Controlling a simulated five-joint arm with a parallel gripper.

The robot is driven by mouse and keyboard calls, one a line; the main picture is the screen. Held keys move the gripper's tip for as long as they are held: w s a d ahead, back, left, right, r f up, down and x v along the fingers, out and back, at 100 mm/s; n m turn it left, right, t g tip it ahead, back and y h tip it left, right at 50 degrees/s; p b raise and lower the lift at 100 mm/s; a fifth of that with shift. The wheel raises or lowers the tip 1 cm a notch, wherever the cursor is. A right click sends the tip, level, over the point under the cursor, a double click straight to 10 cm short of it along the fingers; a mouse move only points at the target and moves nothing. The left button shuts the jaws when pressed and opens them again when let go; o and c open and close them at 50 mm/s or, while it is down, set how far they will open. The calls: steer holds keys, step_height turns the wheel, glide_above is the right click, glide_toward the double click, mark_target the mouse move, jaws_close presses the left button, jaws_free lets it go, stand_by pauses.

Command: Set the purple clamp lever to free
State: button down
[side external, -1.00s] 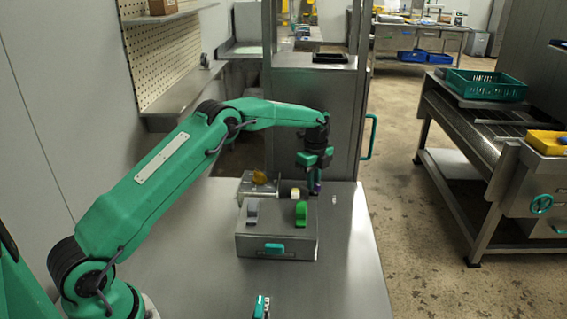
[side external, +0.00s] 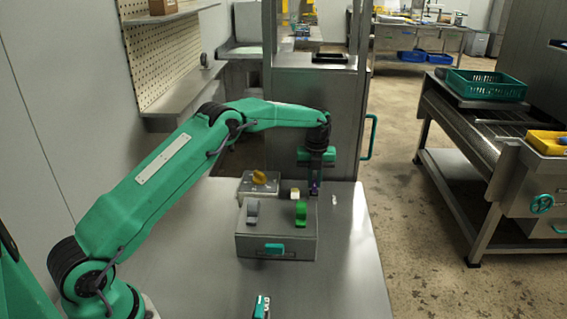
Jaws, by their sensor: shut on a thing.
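The purple clamp lever (side external: 315,187) shows only as a small purple patch at the back right of the steel box (side external: 276,245). My gripper (side external: 315,184) points down over that corner, shut on the purple lever, and its fingers hide most of it. I cannot tell the lever's exact angle.
On the box are a grey lever (side external: 252,211), a green lever (side external: 301,213) close in front of my gripper, and a teal handle (side external: 273,248) on the front. A small teal item (side external: 261,307) lies in front. The table's right side is clear.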

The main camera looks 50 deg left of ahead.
mark_target(315, 182)
stand_by(0.3)
steer(key=c, duration=1.4)
jaws_free()
steer(key=shift+c, duration=0.2)
steer(key=shift+r, duration=0.15)
step_height(315, 182, up, 7)
steer(key=shift+r, duration=0.3)
